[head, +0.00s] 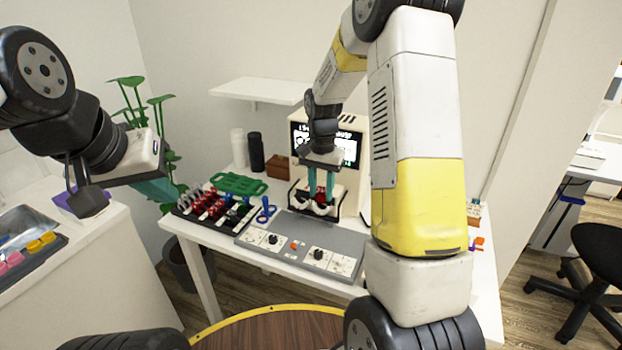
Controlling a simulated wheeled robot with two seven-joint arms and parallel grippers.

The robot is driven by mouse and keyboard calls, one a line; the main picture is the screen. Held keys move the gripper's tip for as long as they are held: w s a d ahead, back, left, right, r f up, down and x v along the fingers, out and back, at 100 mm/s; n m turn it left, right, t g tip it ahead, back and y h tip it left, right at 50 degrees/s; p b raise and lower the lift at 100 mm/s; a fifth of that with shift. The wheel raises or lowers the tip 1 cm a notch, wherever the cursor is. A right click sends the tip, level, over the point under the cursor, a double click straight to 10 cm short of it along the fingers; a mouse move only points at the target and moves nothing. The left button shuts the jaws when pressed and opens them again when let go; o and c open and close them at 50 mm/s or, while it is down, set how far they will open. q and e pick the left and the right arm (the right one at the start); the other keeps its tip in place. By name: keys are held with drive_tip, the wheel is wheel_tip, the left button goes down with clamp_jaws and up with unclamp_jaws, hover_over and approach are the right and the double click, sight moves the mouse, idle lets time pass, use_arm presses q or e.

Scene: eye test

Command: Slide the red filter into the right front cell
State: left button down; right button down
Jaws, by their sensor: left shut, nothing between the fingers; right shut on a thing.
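My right gripper (321,188) points down at the front of the white eye-test machine (379,135). Its teal fingers are shut on the red filter (321,189), of which only a small red part shows between them. The filter is just above or at the white, rounded holder (318,208) on the machine's front. I cannot tell whether it is inside a cell, and the cells are too small to make out. My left gripper (160,190) is shut and empty at the left, away from the table.
A rack of red, dark and green lens pieces (207,205) stands left of a grey control panel (300,243). Near it are a green tray (238,184), a blue ringed tool (265,209), a brown box (278,166) and a black bottle (256,152). My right arm hides the table's right part.

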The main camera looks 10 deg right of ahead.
drive_tip(key=shift+f, duration=0.35)
idle(0.3)
drive_tip(key=shift+f, duration=1)
drive_tip(key=c, duration=0.9)
unclamp_jaws()
wheel_tip(320, 180, up, 7)
drive_tip(key=shift+f, duration=0.1)
drive_tip(key=shift+r, duration=0.45)
